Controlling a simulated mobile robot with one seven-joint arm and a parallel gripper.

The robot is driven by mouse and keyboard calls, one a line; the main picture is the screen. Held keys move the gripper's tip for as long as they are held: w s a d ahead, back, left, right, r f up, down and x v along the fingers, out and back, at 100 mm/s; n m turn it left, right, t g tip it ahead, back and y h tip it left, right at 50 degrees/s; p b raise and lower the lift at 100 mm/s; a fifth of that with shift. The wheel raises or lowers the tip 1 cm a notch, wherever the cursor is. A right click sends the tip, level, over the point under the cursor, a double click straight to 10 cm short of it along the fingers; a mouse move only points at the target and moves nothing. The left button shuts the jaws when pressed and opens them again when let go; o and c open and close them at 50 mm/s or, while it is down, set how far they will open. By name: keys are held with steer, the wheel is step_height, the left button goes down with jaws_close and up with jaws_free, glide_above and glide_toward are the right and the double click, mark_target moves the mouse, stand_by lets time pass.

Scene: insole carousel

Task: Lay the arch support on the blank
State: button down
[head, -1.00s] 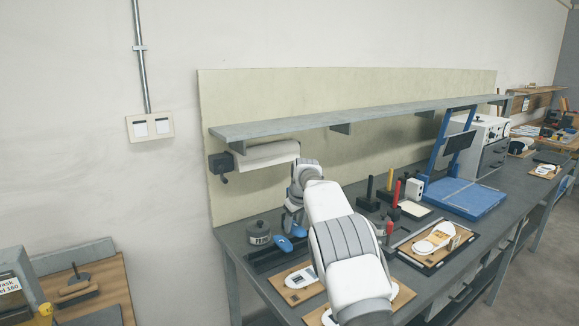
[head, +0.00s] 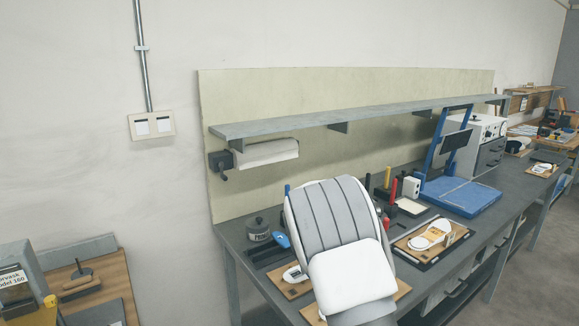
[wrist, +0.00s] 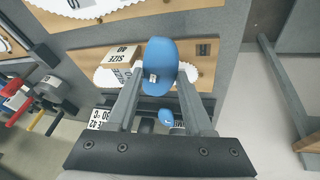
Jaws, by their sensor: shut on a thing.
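My gripper (wrist: 160,80) is shut on a blue arch support (wrist: 160,58), which carries a small pale label, in the wrist view. The held piece appears above a wooden board (wrist: 92,58) with a white blank (wrist: 104,78) on it. The held piece hides the middle of the blank, and I cannot tell the gap between them. A second blue arch support (wrist: 166,117) lies farther off between the fingers; a blue piece also shows in the head view (head: 281,240). My own arm hides the gripper and the held piece in the head view.
A block marked size 40 (wrist: 124,55) stands by the blank. Another board with a white blank (wrist: 75,6) lies at the top of the wrist view. A dark pot (head: 258,231), upright coloured tools (head: 393,190) and a blue press (head: 462,196) stand on the grey bench.

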steer(key=s+d+f+m, duration=0.1)
steer(key=s+d, duration=0.1)
steer(key=s, duration=0.5)
steer(key=s+d+f+m+h, duration=0.1)
steer(key=s+d+f, duration=0.1)
steer(key=s, duration=0.6)
steer(key=s+d+f+m, duration=0.2)
steer(key=s+d, duration=0.1)
steer(key=s, duration=0.4)
steer(key=shift+s+d, duration=0.15)
steer(key=shift+d, duration=0.2)
